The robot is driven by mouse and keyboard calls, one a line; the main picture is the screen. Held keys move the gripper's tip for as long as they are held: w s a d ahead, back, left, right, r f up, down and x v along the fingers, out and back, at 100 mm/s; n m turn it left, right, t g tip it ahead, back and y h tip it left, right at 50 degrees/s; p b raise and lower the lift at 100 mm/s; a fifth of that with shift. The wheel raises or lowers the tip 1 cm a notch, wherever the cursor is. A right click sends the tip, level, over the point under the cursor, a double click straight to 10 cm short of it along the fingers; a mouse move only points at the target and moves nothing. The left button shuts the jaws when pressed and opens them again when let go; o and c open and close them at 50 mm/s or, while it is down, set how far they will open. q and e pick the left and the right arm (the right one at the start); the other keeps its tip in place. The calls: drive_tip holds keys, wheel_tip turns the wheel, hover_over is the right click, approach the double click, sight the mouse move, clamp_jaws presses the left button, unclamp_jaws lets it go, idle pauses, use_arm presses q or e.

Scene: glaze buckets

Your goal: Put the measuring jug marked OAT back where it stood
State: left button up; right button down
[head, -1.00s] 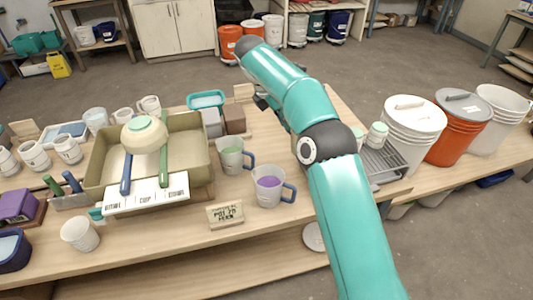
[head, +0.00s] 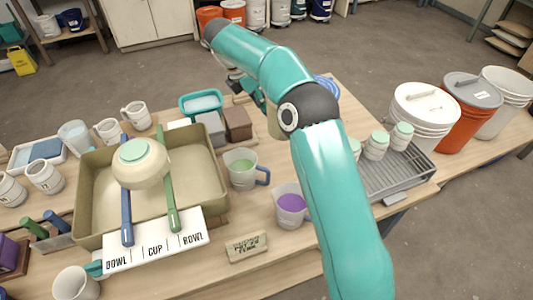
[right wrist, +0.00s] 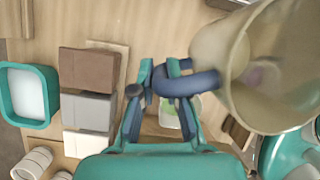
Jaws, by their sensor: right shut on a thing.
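My right gripper (right wrist: 160,80) is shut on the blue handle of a pale measuring jug (right wrist: 238,70) in the right wrist view. The jug is off the table beside the fingers, its mark not visible. In the head view my right gripper (head: 256,98) is partly hidden by its own arm, and a sliver of the held jug (head: 273,124) shows behind the arm. A jug with green contents (head: 238,160) and a jug with purple contents (head: 291,203) stand on the table. My left gripper is not in view.
A large tray (head: 92,200) with a bowl (head: 140,163) on two bars stands left. Brown (head: 237,120) and grey blocks (head: 211,128) and a teal tub (head: 202,104) are behind. A small sign (head: 247,246) stands in front. A rack (head: 395,180) and buckets (head: 428,115) are right.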

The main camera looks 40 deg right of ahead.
wheel_tip(320, 180, down, 18)
drive_tip(key=shift+s+f+p, duration=0.1)
drive_tip(key=shift+s+p, duration=0.05)
drive_tip(key=shift+p, duration=0.15)
idle(0.3)
drive_tip(key=c, duration=1.2)
unclamp_jaws()
drive_tip(key=b+v, duration=0.1)
drive_tip(key=v, duration=1.1)
